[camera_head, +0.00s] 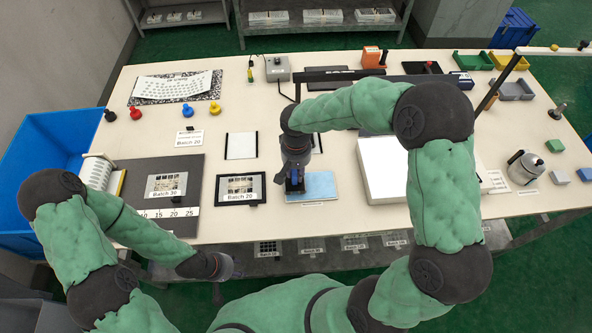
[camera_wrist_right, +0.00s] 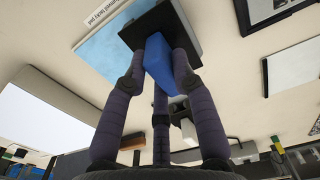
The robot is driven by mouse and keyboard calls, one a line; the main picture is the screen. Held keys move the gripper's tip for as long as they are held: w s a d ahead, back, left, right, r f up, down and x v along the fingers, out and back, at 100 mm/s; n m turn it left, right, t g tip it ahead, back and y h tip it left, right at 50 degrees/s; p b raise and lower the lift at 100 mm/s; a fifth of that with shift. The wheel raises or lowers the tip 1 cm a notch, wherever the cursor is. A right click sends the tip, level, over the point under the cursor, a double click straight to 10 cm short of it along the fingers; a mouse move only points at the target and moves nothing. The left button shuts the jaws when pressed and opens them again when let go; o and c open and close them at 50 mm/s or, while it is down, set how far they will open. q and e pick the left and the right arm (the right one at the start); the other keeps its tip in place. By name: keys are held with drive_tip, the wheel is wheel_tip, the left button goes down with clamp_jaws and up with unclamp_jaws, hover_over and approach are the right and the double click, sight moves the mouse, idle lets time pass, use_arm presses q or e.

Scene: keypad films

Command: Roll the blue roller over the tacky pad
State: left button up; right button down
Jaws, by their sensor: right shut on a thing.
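The tacky pad (camera_head: 320,187) is a light blue sheet near the front edge of the table; it also shows in the right wrist view (camera_wrist_right: 98,52). My right gripper (camera_head: 294,168) points down at the pad's left part. In the right wrist view my right gripper (camera_wrist_right: 160,75) is shut on the blue roller (camera_wrist_right: 158,60), gripping its blue upper part. A wide dark part (camera_wrist_right: 185,28) lies beyond the fingers, over the pad; whether it touches cannot be told. My left gripper (camera_head: 226,268) hangs by the table's front edge, away from the pad; its fingers are unclear.
A black-framed film marked Batch 20 (camera_head: 240,190) lies just left of the pad. A bright white light panel (camera_head: 384,165) stands to its right. A dark board (camera_head: 190,210) with a film lies further left. A metal pot (camera_head: 524,168) stands at the right.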

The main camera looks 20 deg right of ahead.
drive_tip(key=shift+f+b, duration=0.5)
drive_tip(key=shift+f, duration=0.1)
idle(0.7)
drive_tip(key=shift+s+d+r, duration=0.1)
drive_tip(key=shift+s+d, duration=0.1)
drive_tip(key=shift+d, duration=0.5)
drive_tip(key=shift+s+d, duration=0.15)
drive_tip(key=shift+d, duration=0.55)
drive_tip(key=shift+s+d, duration=0.25)
drive_tip(key=shift+d, duration=0.5)
drive_tip(key=shift+s+d, duration=0.2)
drive_tip(key=shift+d, duration=0.55)
drive_tip(key=shift+s+d, duration=0.2)
drive_tip(key=shift+d, duration=0.5)
drive_tip(key=shift+s+d, duration=0.25)
drive_tip(key=shift+d, duration=0.5)
drive_tip(key=shift+s+d, duration=0.2)
drive_tip(key=shift+d, duration=0.5)
drive_tip(key=shift+w+a+f+b, duration=0.15)
drive_tip(key=shift+w+a, duration=0.25)
drive_tip(key=shift+a, duration=1.05)
drive_tip(key=shift+w+a+b, duration=0.1)
drive_tip(key=shift+w+a, duration=0.3)
drive_tip(key=shift+a, duration=1.1)
drive_tip(key=shift+w+a+f+b, duration=0.15)
drive_tip(key=shift+w+a, duration=0.25)
drive_tip(key=shift+a, duration=1.05)
drive_tip(key=shift+w+a+r, duration=0.2)
drive_tip(key=shift+w+a, duration=0.15)
drive_tip(key=shift+a, duration=0.4)
